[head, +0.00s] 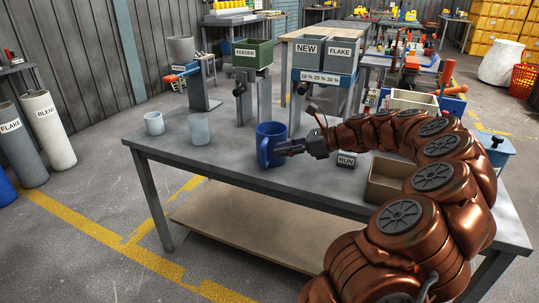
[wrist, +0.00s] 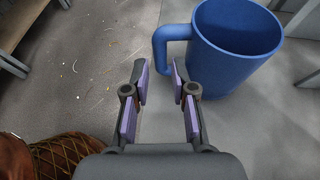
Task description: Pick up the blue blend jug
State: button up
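A blue jug (head: 271,143) with a side handle stands upright on the grey table (head: 228,160) in the head view. It also shows at the upper right of the wrist view (wrist: 232,45), with its handle toward the left. My gripper (head: 283,149) is beside the jug on its right in the head view. I cannot tell whether a finger touches the jug.
Two pale grey-blue cups (head: 154,123) (head: 199,129) stand left of the jug. A RUN box (head: 346,160) and an open tan bin (head: 386,180) are to the right. A green FEEDER bin (head: 252,54) and grey NEW and FLAKE bins (head: 308,52) stand behind. The table front is clear.

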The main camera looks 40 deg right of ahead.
aim_at(264, 166)
jog(key=shift+x, duration=0.95)
jog(key=b+x, duration=0.1)
jog(key=x, duration=0.1)
jog(key=b+x, duration=0.1)
jog(key=x, duration=0.1)
jog(key=shift+f, duration=0.45)
jog(key=shift+w+a+f, duration=0.1)
jog(key=shift+w+a, duration=0.25)
grip_shut()
